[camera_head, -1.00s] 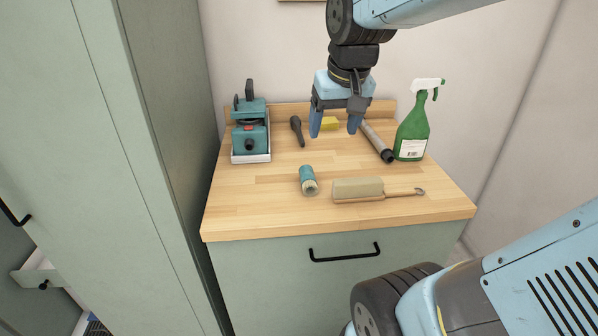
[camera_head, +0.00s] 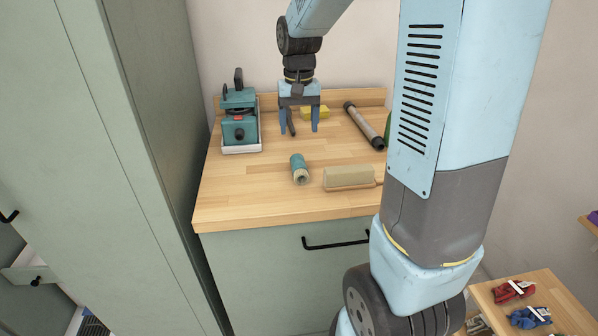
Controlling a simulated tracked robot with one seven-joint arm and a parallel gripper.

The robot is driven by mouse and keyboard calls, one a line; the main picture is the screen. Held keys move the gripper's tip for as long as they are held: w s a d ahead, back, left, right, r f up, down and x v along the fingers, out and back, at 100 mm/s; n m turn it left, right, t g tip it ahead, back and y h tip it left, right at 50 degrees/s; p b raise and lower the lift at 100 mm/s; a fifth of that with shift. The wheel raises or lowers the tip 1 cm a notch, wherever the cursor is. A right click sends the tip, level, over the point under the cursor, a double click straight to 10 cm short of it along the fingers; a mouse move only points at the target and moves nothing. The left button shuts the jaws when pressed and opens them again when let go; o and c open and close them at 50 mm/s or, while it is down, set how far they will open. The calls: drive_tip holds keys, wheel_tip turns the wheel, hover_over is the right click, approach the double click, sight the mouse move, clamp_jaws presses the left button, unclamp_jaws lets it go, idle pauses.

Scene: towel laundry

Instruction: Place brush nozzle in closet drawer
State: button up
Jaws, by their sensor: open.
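A short teal cylinder with a cream, bristle-like end (camera_head: 300,170) lies on the wooden worktop; it looks like the brush nozzle. My gripper (camera_head: 299,127) is open and empty, pointing down above the worktop, behind the teal piece in the picture. A dark slim nozzle-like piece (camera_head: 291,122) shows between the fingers, partly covered by the left one; I cannot tell that they touch. The tall green closet (camera_head: 130,150) stands at left. A pale drawer with a dark knob (camera_head: 32,275) sticks out at the lower left; its inside is mostly out of view.
My arm hides most of the green bottle. A low table (camera_head: 555,300) holds small items at lower right.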

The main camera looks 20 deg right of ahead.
sight(299, 163)
wheel_tip(299, 163, down, 13)
drive_tip(key=shift+s+f, duration=0.1)
idle(0.6)
drive_tip(key=shift+c, duration=0.5)
drive_tip(key=c, duration=1)
drive_tip(key=shift+r, duration=0.4)
wheel_tip(299, 163, up, 2)
drive_tip(key=shift+r, duration=0.1)
drive_tip(key=s+r, duration=0.3)
drive_tip(key=s, duration=0.1)
drive_tip(key=s+r, duration=0.3)
drive_tip(key=s, duration=0.2)
drive_tip(key=s+r, duration=0.4)
drive_tip(key=s, duration=0.1)
